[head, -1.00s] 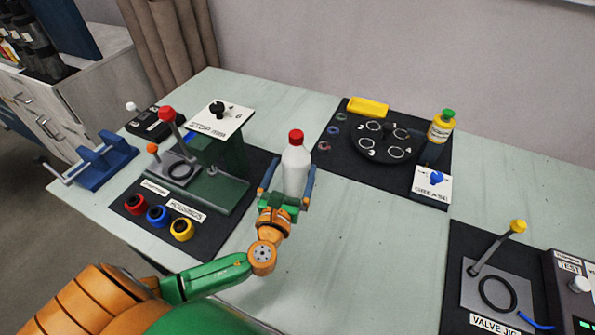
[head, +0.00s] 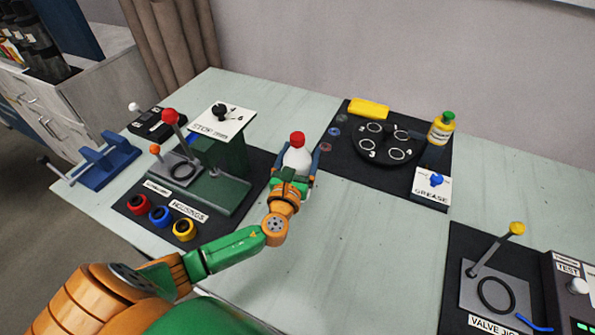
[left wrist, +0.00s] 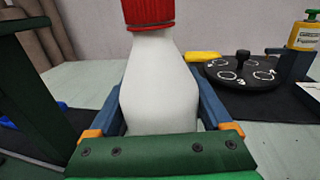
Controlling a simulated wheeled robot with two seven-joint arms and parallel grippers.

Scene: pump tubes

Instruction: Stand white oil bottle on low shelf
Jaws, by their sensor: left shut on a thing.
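The white oil bottle (head: 298,157) with a red cap stands upright on the table between the green press and the round black dial. My left gripper (head: 296,168) is shut on it, with one blue finger on each side of its body. In the left wrist view the white bottle (left wrist: 160,85) fills the middle between the two fingers, its cap cut off by the top edge. Its base is hidden behind my gripper, so I cannot tell whether it touches the table. I cannot make out a low shelf for certain. My right gripper is not in view.
The green press (head: 222,165) on a black mat stands close on the left, with red, blue and yellow rings in front. The round black dial (head: 388,146) and a yellow bottle (head: 441,128) are behind right. The valve jig (head: 495,285) is front right. The table's middle is clear.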

